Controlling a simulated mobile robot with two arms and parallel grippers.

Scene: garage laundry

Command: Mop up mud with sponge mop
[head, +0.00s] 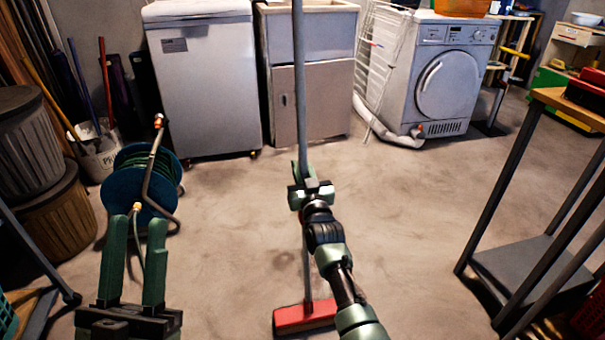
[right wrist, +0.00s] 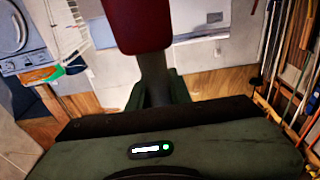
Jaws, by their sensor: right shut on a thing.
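The sponge mop has a long grey handle (head: 300,85) and a red head (head: 305,317). It stands nearly upright in the head view, its head low at the bottom centre, at or near the floor. My right gripper (head: 304,175) is shut on the handle. In the right wrist view the fingers (right wrist: 158,88) close around the pole, and a dark red block (right wrist: 140,25) shows above; I cannot tell which part it is. My left gripper (head: 136,222) is open and empty at the lower left. I cannot make out a distinct mud patch on the mottled floor (head: 235,225).
A hose reel (head: 128,182) stands just beyond my left gripper. A freezer (head: 205,90), a sink cabinet (head: 325,100), a drying rack (head: 378,65) and a washing machine (head: 447,85) line the back. A workbench (head: 545,97) stands at right. The middle floor is clear.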

